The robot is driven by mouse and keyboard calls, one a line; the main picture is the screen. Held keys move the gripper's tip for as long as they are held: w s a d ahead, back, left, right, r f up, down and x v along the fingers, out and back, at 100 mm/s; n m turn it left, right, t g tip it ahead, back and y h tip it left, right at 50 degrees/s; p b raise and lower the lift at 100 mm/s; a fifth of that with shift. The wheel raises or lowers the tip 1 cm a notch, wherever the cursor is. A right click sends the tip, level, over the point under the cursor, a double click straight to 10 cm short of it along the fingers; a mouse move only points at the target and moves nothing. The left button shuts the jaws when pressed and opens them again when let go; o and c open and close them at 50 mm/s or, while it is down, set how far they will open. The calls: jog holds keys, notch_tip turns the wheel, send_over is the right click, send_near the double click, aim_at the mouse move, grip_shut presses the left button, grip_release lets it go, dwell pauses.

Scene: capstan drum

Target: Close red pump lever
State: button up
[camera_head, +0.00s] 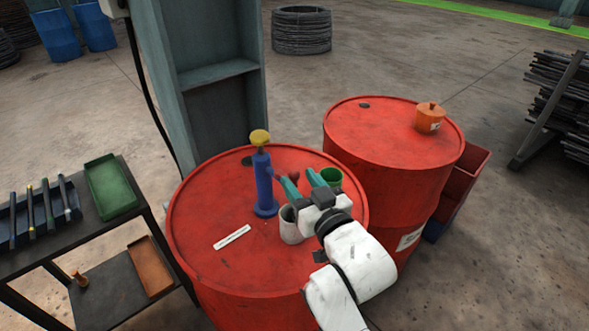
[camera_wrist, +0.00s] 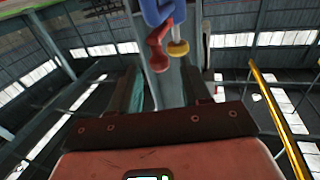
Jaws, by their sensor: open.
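The pump is an upright blue cylinder (camera_head: 264,185) with a yellow knob (camera_head: 260,137) on top, standing on the near red drum (camera_head: 205,215). Its dark red lever (camera_head: 296,181) juts out to the right near my fingertips. My gripper (camera_head: 302,176) is open, its two teal fingers pointing at the pump from the right. In the wrist view the red lever (camera_wrist: 157,48) shows ahead of the open gripper (camera_wrist: 165,80), roughly between the fingers, beside the yellow knob (camera_wrist: 179,48) and blue body (camera_wrist: 158,10). I cannot tell whether a finger touches the lever.
A white label strip (camera_head: 232,237) lies on the drum lid. A second red drum (camera_head: 385,140) stands behind, with an orange pot (camera_head: 430,120). A tool cart (camera_head: 100,225) is at left.

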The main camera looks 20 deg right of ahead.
aim_at(297, 178)
jog(key=shift+w+a, duration=0.1)
jog(key=shift+w, duration=1.65)
jog(key=shift+c, duration=0.4)
grip_shut()
